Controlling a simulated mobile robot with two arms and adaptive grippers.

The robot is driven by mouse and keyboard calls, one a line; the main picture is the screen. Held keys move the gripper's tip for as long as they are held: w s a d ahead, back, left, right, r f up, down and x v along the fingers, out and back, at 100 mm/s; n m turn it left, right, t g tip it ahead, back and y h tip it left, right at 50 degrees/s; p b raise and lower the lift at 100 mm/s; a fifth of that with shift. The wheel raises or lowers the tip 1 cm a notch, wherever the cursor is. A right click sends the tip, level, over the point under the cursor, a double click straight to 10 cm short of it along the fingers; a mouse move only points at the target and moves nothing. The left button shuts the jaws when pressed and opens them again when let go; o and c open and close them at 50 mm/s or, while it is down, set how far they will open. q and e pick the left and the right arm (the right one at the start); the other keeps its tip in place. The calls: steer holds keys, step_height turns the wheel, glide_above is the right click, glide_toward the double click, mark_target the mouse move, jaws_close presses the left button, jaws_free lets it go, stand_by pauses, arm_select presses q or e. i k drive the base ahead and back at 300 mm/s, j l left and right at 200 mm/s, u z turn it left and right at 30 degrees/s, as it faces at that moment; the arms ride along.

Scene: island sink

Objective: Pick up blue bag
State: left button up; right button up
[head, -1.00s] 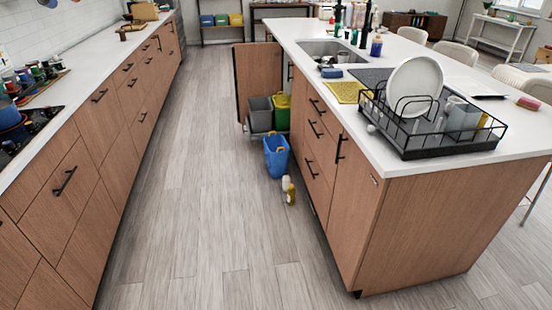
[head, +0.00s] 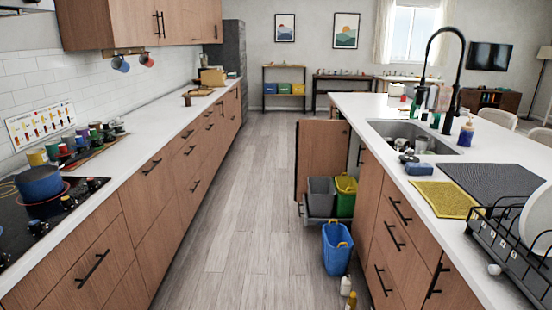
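A blue bag (head: 336,252) with yellow handles stands upright on the floor in the head view. It is in the aisle, at the foot of the island's cabinets, just in front of a pulled-out bin unit. Neither of my grippers shows in the head view.
The pull-out holds a grey bin (head: 320,197) and a green bin (head: 345,200) behind the bag, beside an open cabinet door (head: 322,158). A bottle (head: 346,286) stands on the floor in front of the bag. The aisle floor (head: 230,240) left of the bag is clear.

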mark_target(336, 249)
steer(key=i, duration=1.95)
